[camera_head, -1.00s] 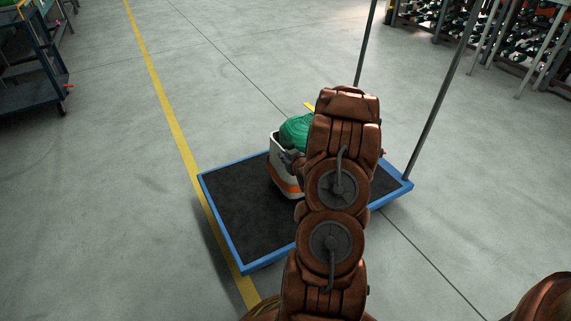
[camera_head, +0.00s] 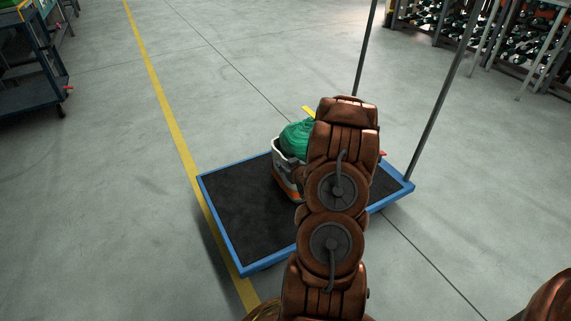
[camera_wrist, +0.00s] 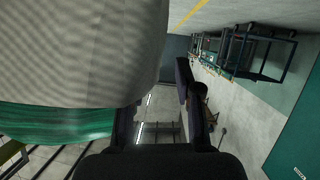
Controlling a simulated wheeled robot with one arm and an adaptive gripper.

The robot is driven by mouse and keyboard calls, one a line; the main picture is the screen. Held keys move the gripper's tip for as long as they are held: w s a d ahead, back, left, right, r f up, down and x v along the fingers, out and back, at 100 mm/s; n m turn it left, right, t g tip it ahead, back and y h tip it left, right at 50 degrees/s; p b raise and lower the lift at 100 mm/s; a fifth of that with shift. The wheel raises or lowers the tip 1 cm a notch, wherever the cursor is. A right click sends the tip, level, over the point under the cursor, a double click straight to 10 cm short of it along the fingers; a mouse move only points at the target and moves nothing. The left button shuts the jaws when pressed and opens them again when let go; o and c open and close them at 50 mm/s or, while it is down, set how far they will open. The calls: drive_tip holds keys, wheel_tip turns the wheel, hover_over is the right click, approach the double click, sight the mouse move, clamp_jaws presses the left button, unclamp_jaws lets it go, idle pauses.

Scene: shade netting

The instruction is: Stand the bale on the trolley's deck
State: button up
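The bale (camera_head: 297,139) is a green roll of netting in a whitish wrap with an orange band low down. In the head view it is on or just over the black deck of the blue-edged trolley (camera_head: 235,208), roughly upright; my arm hides its right side and any gap beneath. In the wrist view the bale's pale wrap (camera_wrist: 75,50) and green netting (camera_wrist: 55,122) fill the left side, close to the camera. My gripper (camera_wrist: 160,100) is beside the bale with its fingers apart and floor showing between them; the bale covers part of the left finger.
The trolley's left deck half is bare. Its handle posts (camera_head: 440,95) rise at the right. A blue cart (camera_head: 35,75) stands far left and racks (camera_head: 510,40) stand far right. A yellow line (camera_head: 160,105) runs past the trolley; the floor around is clear.

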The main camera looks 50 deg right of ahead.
drive_tip(key=p+v, duration=0.4)
drive_tip(key=v, duration=0.8)
drive_tip(key=s+a+r+n+g+y, duration=0.15)
drive_tip(key=a+r+g, duration=0.35)
drive_tip(key=a, duration=0.5)
drive_tip(key=s+a+r+n+g+y, duration=0.15)
drive_tip(key=a+r+g, duration=0.35)
drive_tip(key=a, duration=0.5)
drive_tip(key=s+a+r+g+y, duration=0.1)
drive_tip(key=s+a+r+g, duration=0.2)
drive_tip(key=s+a, duration=0.7)
drive_tip(key=s+a+r+g+y, duration=0.1)
drive_tip(key=s+a+r+g, duration=0.2)
drive_tip(key=s+a+r, duration=0.5)
drive_tip(key=s+a, duration=0.3)
drive_tip(key=shift+y, duration=0.4)
